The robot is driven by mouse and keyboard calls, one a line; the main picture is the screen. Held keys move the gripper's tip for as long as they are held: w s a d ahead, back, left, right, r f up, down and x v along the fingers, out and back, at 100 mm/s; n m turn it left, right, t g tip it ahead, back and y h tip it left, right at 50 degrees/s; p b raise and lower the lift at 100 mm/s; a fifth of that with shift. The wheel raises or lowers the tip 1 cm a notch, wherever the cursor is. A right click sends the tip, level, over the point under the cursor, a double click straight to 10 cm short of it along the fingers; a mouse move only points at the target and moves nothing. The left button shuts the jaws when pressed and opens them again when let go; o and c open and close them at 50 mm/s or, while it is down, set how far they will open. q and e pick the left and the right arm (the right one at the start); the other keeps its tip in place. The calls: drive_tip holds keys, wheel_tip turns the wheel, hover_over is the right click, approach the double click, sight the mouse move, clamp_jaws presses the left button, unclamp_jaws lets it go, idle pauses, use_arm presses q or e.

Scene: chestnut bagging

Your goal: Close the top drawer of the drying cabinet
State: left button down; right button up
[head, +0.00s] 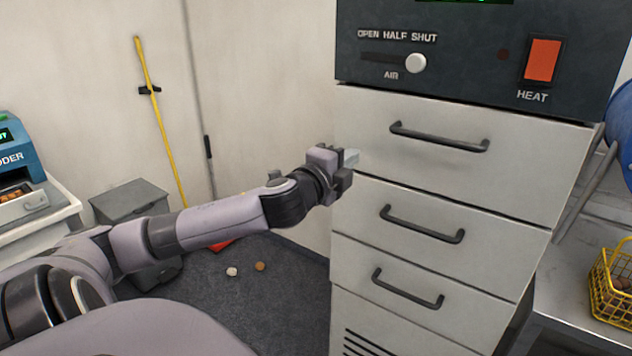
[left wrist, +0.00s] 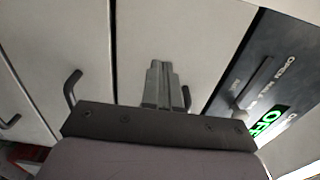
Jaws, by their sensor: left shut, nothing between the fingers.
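The drying cabinet's top drawer (head: 370,125) is a pale front with a dark bar handle (head: 438,137), just under the dark control panel. Its front looks about level with the drawers below; I cannot tell whether a small gap remains. My left gripper (head: 352,158) is shut and empty, its fingertips at the left part of the top drawer's front, left of the handle. In the left wrist view the shut fingers (left wrist: 160,85) point at the top drawer's front (left wrist: 205,40), partly hiding its handle (left wrist: 186,97). Contact is unclear. My right gripper is not in view.
The middle drawer handle (head: 422,223) and lower drawer handle (head: 407,288) stick out below. The panel has a white air knob (head: 415,63) and an orange heat switch (head: 542,60). A yellow basket (head: 610,285) stands at right. A grey bin (head: 130,200) stands at left.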

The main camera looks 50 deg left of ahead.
use_arm(q)
drive_tip(key=b+v, duration=0.1)
drive_tip(key=v, duration=0.7)
drive_tip(key=shift+s+f, duration=0.2)
drive_tip(key=shift+s, duration=0.15)
drive_tip(key=shift+d, duration=0.1)
wheel_tip(320, 180, down, 16)
drive_tip(key=s+n+g+h, duration=0.1)
drive_tip(key=s+n+g, duration=0.1)
drive_tip(key=n+g, duration=0.2)
drive_tip(key=s+d+f+n+g+h, duration=0.1)
drive_tip(key=s+d+f+n+h, duration=0.2)
drive_tip(key=f, duration=0.5)
drive_tip(key=s+d+f+n+g, duration=0.1)
drive_tip(key=s+d+f+n, duration=0.15)
drive_tip(key=d+f, duration=0.45)
drive_tip(key=s+d+f+n+g+h, duration=0.1)
drive_tip(key=s+d+f+n+h, duration=0.1)
drive_tip(key=s+d+f, duration=0.4)
drive_tip(key=d+f+n, duration=0.1)
drive_tip(key=d+f, duration=0.1)
drive_tip(key=d, duration=0.2)
drive_tip(key=shift+d, duration=0.2)
drive_tip(key=shift+s+a+n, duration=0.1)
drive_tip(key=shift+s+n, duration=0.1)
drive_tip(key=shift+n, duration=0.15)
